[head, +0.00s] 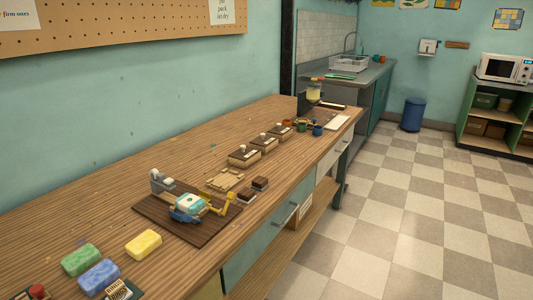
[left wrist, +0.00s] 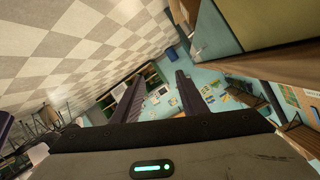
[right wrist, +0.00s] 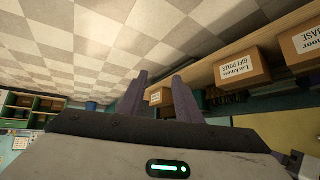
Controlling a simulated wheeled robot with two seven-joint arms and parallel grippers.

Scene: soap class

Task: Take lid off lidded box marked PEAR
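In the head view, several small wooden lidded boxes stand in a row along the workbench (head: 110,215). The nearest is a lidded box (head: 243,156), then a middle one (head: 263,143) and a far one (head: 281,132). Each has a pale knob on top. Their markings are too small to read, so I cannot tell which says PEAR. Neither gripper shows in the head view. In the left wrist view my left gripper (left wrist: 156,97) has its fingers apart with nothing between them. In the right wrist view my right gripper (right wrist: 157,95) also has its fingers apart and is empty.
A dark board (head: 155,222) with a soap-cutting device stands nearer on the bench. Green (head: 81,260), blue (head: 99,277) and yellow (head: 143,244) soap bars lie at the front. Coloured cups (head: 318,129) stand beyond the boxes. Cardboard boxes (right wrist: 242,71) sit on the shelf below. The floor (head: 400,215) is clear.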

